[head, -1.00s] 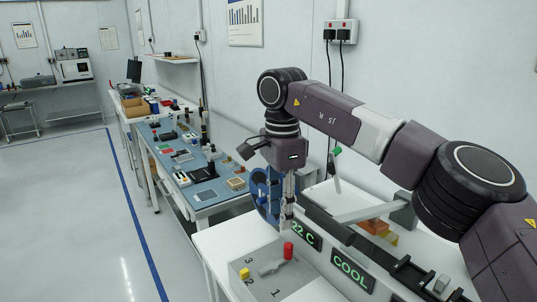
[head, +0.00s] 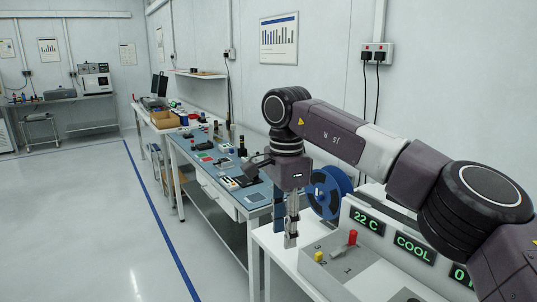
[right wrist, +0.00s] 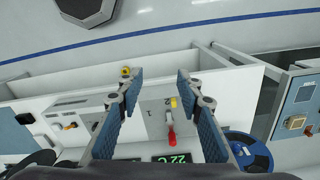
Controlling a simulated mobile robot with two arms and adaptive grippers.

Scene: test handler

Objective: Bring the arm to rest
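My right arm reaches in from the right in the head view, bent at the elbow, with its right gripper (head: 291,238) pointing down. The handler's red-handled lever (right wrist: 171,135) and a yellow knob (right wrist: 174,101) show below and beyond the fingers. The displays read "22 C" (head: 366,218) and "COOL" (head: 414,248). My left gripper is in neither current view.
A blue reel (head: 328,192) stands right behind the right gripper. A blue-matted workbench (head: 262,188) with small parts runs back along the wall. Floor left of it, along a blue line (head: 158,225), is open. A wall socket (head: 376,53) has two hanging cables.

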